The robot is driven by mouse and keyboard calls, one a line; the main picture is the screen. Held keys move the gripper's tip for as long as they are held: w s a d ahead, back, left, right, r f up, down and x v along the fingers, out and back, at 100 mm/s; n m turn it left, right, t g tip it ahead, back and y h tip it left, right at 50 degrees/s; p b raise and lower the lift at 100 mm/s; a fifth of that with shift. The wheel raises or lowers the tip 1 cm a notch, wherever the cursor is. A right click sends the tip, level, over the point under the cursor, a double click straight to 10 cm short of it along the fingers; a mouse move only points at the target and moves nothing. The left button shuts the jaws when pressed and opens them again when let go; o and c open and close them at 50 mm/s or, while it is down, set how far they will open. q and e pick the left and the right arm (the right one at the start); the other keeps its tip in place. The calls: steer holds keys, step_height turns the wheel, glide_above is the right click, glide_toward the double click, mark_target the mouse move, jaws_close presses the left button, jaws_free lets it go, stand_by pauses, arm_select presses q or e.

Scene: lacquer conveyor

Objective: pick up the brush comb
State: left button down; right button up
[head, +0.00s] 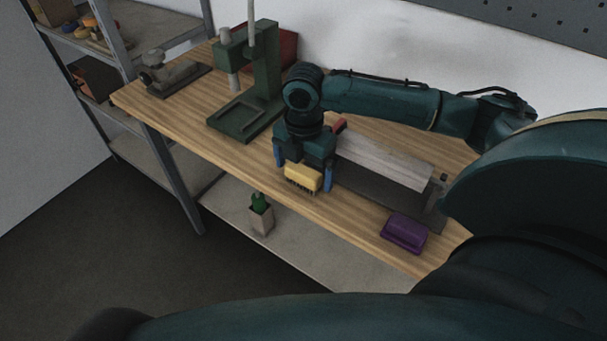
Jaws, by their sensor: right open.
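The brush comb (302,179) is a yellow block with dark bristles along its lower front edge. It is near the front edge of the wooden workbench (190,118). My right gripper (303,178) is above and around it, with one blue finger on each side of the block. The fingers are open, and I cannot tell whether either one touches the block. The gripper body hides the back of the brush comb. My left gripper is not in view.
A green press (263,70) stands left of my right gripper. A grey clamped board (385,160) lies to its right, close by. A purple object (404,232) sits at the front right. A potted cactus (260,215) stands on the shelf below. The bench's left front is clear.

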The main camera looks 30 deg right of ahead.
mark_target(303, 170)
steer(key=shift+f, duration=0.55)
steer(key=c, duration=1.1)
step_height(303, 170, up, 10)
steer(key=shift+r, duration=0.1)
